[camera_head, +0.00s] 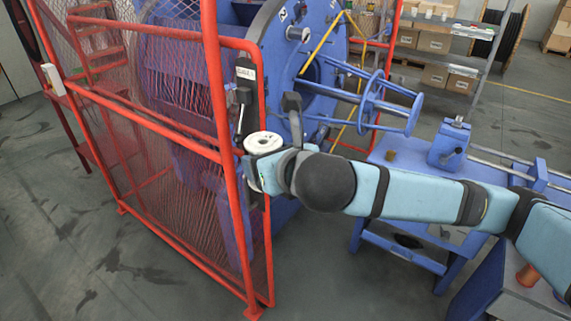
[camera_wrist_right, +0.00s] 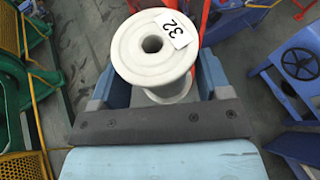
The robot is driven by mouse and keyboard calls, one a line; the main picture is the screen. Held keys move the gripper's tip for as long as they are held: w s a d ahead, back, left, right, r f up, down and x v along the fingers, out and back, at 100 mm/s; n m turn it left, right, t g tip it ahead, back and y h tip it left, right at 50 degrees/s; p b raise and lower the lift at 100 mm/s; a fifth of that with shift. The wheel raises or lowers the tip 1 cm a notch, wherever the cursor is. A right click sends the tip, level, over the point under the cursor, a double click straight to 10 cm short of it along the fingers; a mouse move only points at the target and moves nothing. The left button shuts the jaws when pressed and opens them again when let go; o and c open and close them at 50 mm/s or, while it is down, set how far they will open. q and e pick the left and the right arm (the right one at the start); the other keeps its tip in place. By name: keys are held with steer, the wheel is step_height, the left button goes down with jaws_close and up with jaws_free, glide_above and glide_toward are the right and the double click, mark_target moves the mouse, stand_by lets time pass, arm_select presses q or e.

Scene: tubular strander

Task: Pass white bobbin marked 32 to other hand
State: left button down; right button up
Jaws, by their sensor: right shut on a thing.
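The white bobbin (camera_head: 264,143) is near the middle of the head view, upright in my right gripper (camera_head: 258,172), beside the red guard. In the right wrist view the bobbin (camera_wrist_right: 130,50) shows its round flange, centre hole and a label reading 32. The two blue fingers of my right gripper (camera_wrist_right: 153,92) are on either side of it, shut on it. The bobbin's lower part is partly hidden by the gripper. My right arm reaches in from the right of the head view. My left gripper is in neither view.
A red mesh guard (camera_head: 222,160) stands just left of the bobbin. Behind are the blue strander (camera_head: 265,45) and its spoked blue frame (camera_head: 372,100). A blue bench (camera_head: 400,180) lies under my right arm. Grey floor (camera_head: 60,240) is open at lower left.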

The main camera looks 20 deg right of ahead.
steer(key=w+a+m+h, duration=0.3)
steer(key=w+a+h, duration=0.1)
steer(key=w+a, duration=0.4)
steer(key=s+d+f+n+g+y, duration=0.2)
steer(key=f+n+g+y, duration=0.4)
steer(key=n+y, duration=0.1)
steer(key=s+d+f+n+g+y, duration=0.2)
steer(key=f+n+g+y, duration=0.3)
steer(key=n, duration=0.4)
steer(key=shift+d+f+n+g+y, duration=0.35)
steer(key=shift+f+n+g+y, duration=0.05)
steer(key=shift+f+y, duration=0.5)
